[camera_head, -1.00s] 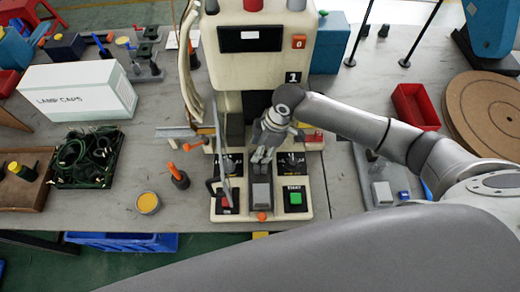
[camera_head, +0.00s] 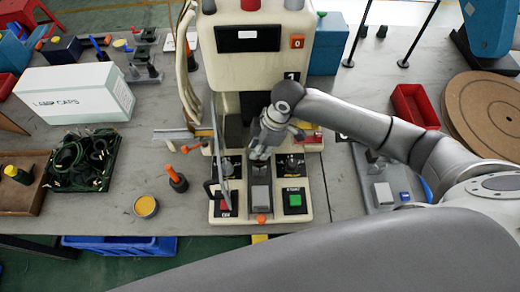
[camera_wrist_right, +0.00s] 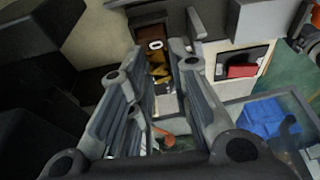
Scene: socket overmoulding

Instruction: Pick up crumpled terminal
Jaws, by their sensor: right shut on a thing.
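My right gripper (camera_head: 257,157) hangs over the front middle of the cream press machine (camera_head: 265,76), just behind the grey block (camera_head: 260,198) on its base. Its fingers also show in the right wrist view (camera_wrist_right: 158,60), pointing into the machine. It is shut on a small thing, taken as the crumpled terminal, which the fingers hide. A pale ring and a yellow-brown part show between and beyond the fingertips in the wrist view; I cannot tell whether either belongs to the terminal. My left gripper is out of view.
A green START button (camera_head: 295,200) and red button (camera_head: 225,204) flank the grey block. A red bin (camera_head: 415,106) is at right.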

